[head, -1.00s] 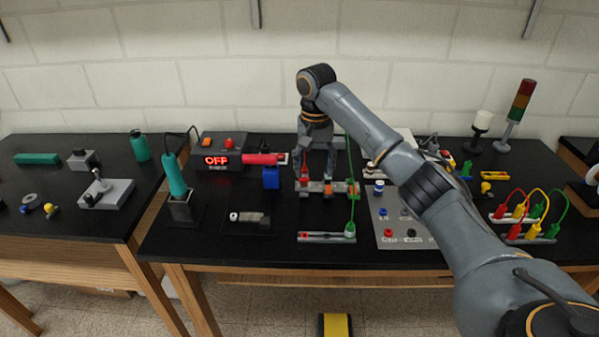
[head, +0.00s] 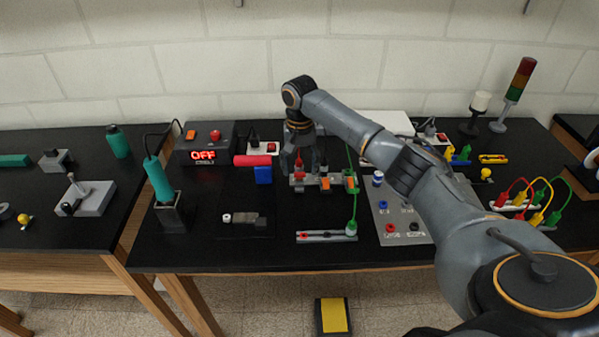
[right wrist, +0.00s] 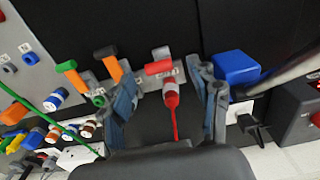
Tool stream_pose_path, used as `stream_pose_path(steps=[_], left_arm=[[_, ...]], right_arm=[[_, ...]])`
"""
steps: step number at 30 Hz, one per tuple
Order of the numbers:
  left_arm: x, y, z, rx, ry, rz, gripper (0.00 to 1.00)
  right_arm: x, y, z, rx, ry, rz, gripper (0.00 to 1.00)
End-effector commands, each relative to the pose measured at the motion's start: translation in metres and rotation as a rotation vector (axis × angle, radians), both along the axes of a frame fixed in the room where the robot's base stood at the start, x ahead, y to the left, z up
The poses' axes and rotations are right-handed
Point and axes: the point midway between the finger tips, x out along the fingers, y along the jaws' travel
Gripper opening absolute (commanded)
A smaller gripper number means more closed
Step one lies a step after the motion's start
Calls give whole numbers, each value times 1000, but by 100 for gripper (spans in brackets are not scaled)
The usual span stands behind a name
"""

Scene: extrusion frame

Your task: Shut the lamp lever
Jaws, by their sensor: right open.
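The lever block (head: 313,186) is a grey strip on the black bench, with a red lever (right wrist: 158,68) and two orange levers (right wrist: 75,75) (right wrist: 109,62). I cannot read which lever is labelled for the lamp. My right gripper (head: 297,163) is over the left end of the block. In the right wrist view my right gripper (right wrist: 162,72) is open, its fingers on either side of the red lever and a red plug (right wrist: 171,95) with a red lead. It holds nothing. In the head view the fingers partly hide the red lever. My left gripper is out of view.
A blue block (head: 263,175) and a red cylinder (head: 252,160) lie just left of the gripper. A green lead (head: 352,195) runs from the block to a front strip (head: 325,236). A panel with coloured terminals (head: 400,215) stands to the right. The display (head: 203,155) reads OFF.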

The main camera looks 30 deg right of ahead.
Motion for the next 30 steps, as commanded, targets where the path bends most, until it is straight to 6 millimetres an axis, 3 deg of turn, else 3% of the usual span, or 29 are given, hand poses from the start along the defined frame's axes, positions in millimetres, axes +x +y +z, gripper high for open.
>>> stream_pose_path(steps=[8, 18, 26, 30], left_arm=[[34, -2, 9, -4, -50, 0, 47], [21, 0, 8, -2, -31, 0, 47], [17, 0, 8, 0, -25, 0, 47], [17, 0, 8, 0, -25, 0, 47]], right_arm=[[0, 1, -33, 1, 1, 1, 61], [0, 0, -38, -1, -1, 1, 61], [0, 0, -37, -1, -1, 1, 10], [0, 0, -37, -1, -1, 1, 8]])
